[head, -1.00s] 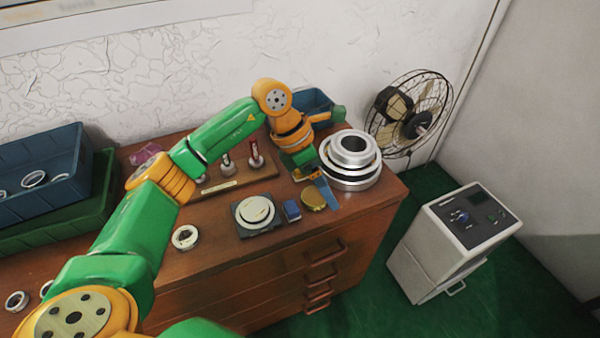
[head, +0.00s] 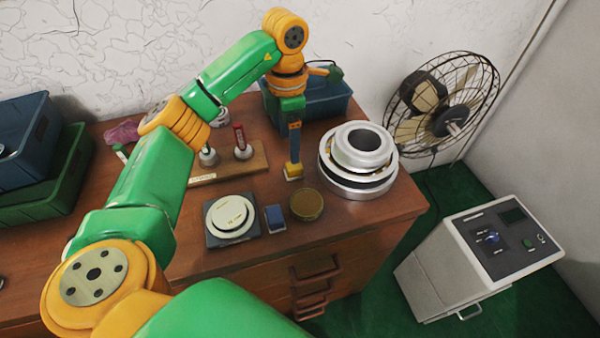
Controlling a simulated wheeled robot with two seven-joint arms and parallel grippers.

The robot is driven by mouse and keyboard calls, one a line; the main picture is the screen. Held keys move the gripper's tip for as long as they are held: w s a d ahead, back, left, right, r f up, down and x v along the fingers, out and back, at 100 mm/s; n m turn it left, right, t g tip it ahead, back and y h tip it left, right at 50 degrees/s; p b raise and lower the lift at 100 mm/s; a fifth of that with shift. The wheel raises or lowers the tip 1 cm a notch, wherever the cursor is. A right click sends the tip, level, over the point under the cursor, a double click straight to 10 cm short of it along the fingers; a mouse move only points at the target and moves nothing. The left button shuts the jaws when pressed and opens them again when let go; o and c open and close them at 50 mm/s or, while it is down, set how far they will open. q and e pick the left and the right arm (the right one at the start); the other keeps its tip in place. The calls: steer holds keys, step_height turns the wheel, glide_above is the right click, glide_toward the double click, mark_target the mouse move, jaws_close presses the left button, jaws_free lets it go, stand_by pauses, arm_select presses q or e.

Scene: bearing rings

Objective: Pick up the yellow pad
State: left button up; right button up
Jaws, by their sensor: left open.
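The yellow pad (head: 293,173) is a small block on the wooden bench top, left of the stacked metal rings and behind the blue pad (head: 275,218). My left gripper (head: 294,155) points straight down, with its fingertips right at the yellow pad. The fingers appear edge-on and overlap the pad in the picture, so I cannot tell whether they touch it. The left gripper is open. The pad appears to rest on the bench and is partly hidden by the fingers. My right gripper is not in view.
Stacked metal rings (head: 357,185) stand close on the right. A round brass tin (head: 307,204) and a dark plate (head: 215,240) with a pale disc lie in front. A blue bin (head: 340,106) stands behind.

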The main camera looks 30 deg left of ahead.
mark_target(289, 166)
arm_select(q)
step_height(289, 166, down, 2)
steer(key=shift+s+f+b, duration=0.1)
steer(key=shift+s+b, duration=0.05)
steer(key=shift+b, duration=0.3)
steer(key=shift+f+b, duration=0.25)
steer(key=shift+b, duration=0.05)
steer(key=f, duration=0.7)
steer(key=shift+w+a, duration=0.3)
steer(key=shift+a, duration=0.05)
steer(key=shift+r, duration=0.1)
jaws_close()
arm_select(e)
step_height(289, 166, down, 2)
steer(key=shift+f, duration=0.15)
